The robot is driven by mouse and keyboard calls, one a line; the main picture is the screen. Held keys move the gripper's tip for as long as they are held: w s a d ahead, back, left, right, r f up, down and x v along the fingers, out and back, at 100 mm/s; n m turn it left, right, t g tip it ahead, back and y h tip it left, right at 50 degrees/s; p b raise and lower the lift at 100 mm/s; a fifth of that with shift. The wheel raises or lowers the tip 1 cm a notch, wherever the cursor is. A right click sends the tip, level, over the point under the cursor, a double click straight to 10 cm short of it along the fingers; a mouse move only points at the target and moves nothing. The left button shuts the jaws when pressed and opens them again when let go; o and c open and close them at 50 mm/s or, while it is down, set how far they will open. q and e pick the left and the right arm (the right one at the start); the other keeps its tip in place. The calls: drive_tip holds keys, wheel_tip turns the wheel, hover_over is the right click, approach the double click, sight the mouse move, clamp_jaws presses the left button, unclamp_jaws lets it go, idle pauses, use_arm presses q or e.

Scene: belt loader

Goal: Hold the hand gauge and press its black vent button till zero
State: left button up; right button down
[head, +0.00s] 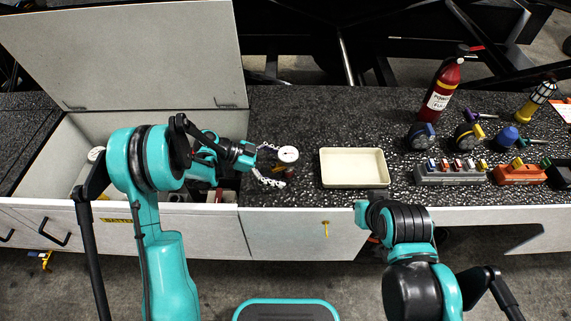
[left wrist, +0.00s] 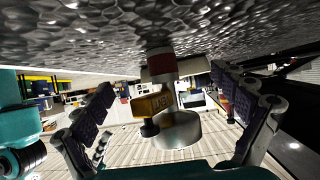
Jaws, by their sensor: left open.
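The hand gauge (head: 288,155) stands on the dark speckled counter, its white round dial facing up. In the left wrist view the gauge (left wrist: 180,128) shows as a metallic round body with a red band and a yellow block. A black knob, perhaps the vent button (left wrist: 149,128), sticks out of the yellow block. My left gripper (head: 268,165) is open just left of the gauge. In the left wrist view its fingers (left wrist: 168,112) are spread on either side of the gauge, apart from it. My right gripper (head: 364,212) is low at the counter's front edge, its fingers not clear.
An empty cream tray (head: 354,184) lies right of the gauge. An open bin with a raised lid (head: 130,50) is at left, with another gauge at its edge. A red extinguisher-like bottle (head: 440,90), a yellow torch (head: 537,98) and several tools and blocks stand at right.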

use_arm(q)
drive_tip(key=c, duration=2)
drive_tip(key=shift+o, duration=0.2)
